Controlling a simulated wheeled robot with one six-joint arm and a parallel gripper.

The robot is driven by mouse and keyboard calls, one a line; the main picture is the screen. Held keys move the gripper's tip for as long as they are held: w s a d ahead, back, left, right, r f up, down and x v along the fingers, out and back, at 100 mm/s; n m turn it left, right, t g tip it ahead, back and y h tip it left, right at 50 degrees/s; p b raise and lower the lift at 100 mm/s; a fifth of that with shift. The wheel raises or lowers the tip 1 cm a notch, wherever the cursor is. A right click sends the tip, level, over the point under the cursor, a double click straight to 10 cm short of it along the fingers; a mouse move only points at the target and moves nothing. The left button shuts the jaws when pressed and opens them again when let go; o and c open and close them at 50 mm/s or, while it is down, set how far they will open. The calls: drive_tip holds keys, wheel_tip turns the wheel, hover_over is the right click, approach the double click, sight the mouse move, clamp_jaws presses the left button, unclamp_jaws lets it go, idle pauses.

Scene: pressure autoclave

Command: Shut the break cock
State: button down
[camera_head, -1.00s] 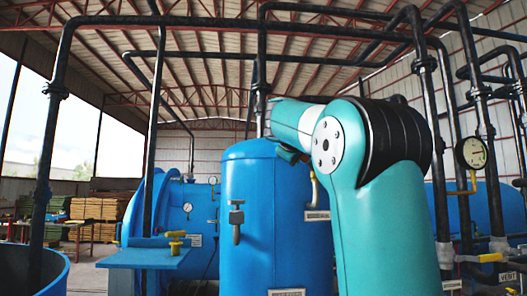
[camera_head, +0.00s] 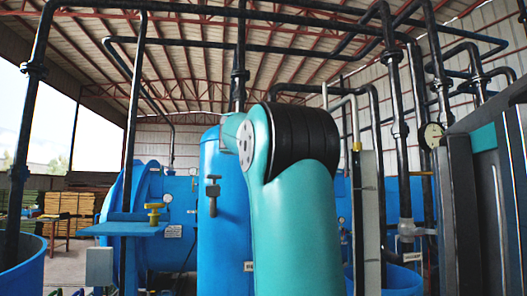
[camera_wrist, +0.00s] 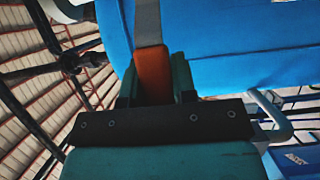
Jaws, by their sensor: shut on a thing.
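In the wrist view my gripper (camera_wrist: 156,84) has its two dark teal fingers closed on an orange handle (camera_wrist: 152,68). The handle lies against a blue, curved tank surface (camera_wrist: 230,45). A grey strip runs up from the handle's far end. I cannot tell from these frames whether this handle belongs to the break cock, nor at what angle the cock stands. In the head view my teal arm hides the gripper and the handle. The upright blue tank (camera_head: 210,240) stands just left of my arm.
A yellow valve (camera_head: 154,213) sits on a blue ledge (camera_head: 125,229) at the left. A dark grey cabinet-like body (camera_head: 462,220) fills the right edge. Black pipes (camera_head: 395,130) run overhead and down at the right. A round gauge (camera_head: 431,135) is beside them. A bent grey pipe (camera_wrist: 275,115) is close to my gripper.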

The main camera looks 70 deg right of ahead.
drive_tip(key=shift+w, duration=0.15)
drive_tip(key=c, duration=0.9)
unclamp_jaws()
drive_tip(key=shift+f, duration=0.1)
drive_tip(key=shift+s+a+b, duration=0.55)
drive_tip(key=shift+a+b, duration=0.4)
drive_tip(key=shift+a, duration=1.9)
drive_tip(key=shift+s+a+b, duration=0.5)
drive_tip(key=shift+a+b, duration=0.45)
drive_tip(key=shift+a, duration=1.9)
drive_tip(key=shift+s+a+b, duration=0.55)
drive_tip(key=shift+a+b, duration=0.4)
drive_tip(key=shift+a, duration=1.9)
